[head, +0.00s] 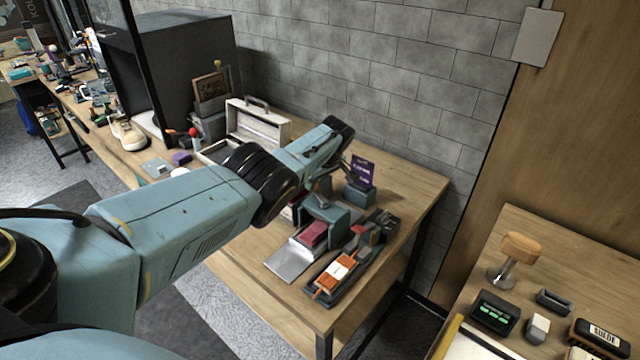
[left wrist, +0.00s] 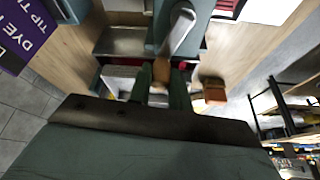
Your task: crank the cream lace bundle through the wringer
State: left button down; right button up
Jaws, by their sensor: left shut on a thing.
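The teal wringer (head: 325,212) stands on the wooden bench, with a metal tray (head: 288,262) in front and a dark red block (head: 313,234) at its front. In the left wrist view, my left gripper (left wrist: 161,78) is shut on the brown knob (left wrist: 161,70) of the wringer's crank. The grey crank arm (left wrist: 181,30) shows above the knob. In the head view my left arm reaches over the bench, and the grip itself is largely hidden. I cannot make out the cream lace bundle for certain. My right gripper is not in view.
A purple card (head: 362,170) stands behind the wringer. An orange-and-white tool on a dark tray (head: 325,298) lies at the front right. A second table is at the right.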

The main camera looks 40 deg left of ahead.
pick_arm(q)
jog(key=s+n+g+b, duration=0.1)
jog(key=n, duration=0.1)
jog(key=s+n+g+b, duration=0.1)
jog(key=n+b, duration=0.1)
jog(key=n, duration=0.1)
jog(key=shift+s+a+f+b, duration=0.15)
jog(key=shift+a+b, duration=0.05)
jog(key=shift+b, duration=0.1)
jog(key=shift+s+d+n+g+h+b, duration=0.1)
jog(key=shift+s+n+g+b, duration=0.3)
jog(key=shift+n, duration=0.35)
jog(key=shift+s+n+g+h+b, duration=0.1)
jog(key=shift+s+n+g+b, duration=0.1)
jog(key=shift+n+b, duration=0.4)
jog(key=shift+s+d+n+g+h+b, duration=0.1)
jog(key=shift+s+n+g+b, duration=0.15)
jog(key=shift+n, duration=0.6)
jog(key=shift+r, duration=0.2)
jog(key=c, duration=1.3)
grip_release()
